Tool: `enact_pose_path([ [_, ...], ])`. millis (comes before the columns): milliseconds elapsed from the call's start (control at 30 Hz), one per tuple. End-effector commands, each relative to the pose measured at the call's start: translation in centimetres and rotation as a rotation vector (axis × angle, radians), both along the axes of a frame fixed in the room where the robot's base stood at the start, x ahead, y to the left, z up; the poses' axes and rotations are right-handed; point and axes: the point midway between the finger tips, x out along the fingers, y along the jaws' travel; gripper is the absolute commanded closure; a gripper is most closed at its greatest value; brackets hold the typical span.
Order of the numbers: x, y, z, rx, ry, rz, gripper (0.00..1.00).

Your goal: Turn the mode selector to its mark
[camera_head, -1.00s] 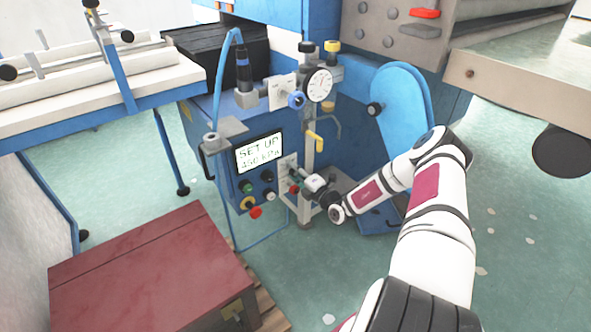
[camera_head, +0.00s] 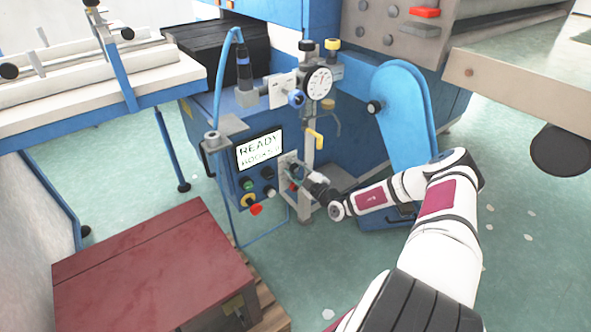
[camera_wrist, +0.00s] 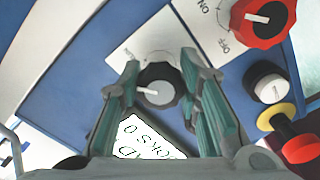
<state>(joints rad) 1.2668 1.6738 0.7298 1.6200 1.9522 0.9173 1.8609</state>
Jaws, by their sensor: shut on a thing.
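The mode selector (camera_wrist: 156,82), a dark round knob with a white pointer line, sits between my fingertips in the wrist view. Its pointer lies toward the left of that picture. A white plate (camera_wrist: 143,45) with a faint arc lies behind it; I cannot make out its mark. My gripper (camera_wrist: 159,70) is shut on the knob, one finger on each side. In the head view my gripper (camera_head: 303,179) reaches the right side of the control panel and hides the knob. The panel display (camera_head: 260,150) reads READY, with a smaller line that seems to say HOOKS 0.
A red rotary switch (camera_wrist: 262,20) with ON and OFF marks is close by. A white button (camera_wrist: 269,88) and a red button on a yellow collar (camera_wrist: 290,130) are to the right. A pressure gauge (camera_head: 318,84) and yellow lever (camera_head: 315,138) stand above my gripper.

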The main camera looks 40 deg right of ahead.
Motion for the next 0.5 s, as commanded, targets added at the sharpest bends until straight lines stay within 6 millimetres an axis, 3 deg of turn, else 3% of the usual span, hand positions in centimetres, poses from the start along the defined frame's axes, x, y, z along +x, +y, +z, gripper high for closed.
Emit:
enact_pose_path([
  [500, -0.03, 0.08, -0.13, 0.127, 0.006, 0.001, 0.96],
])
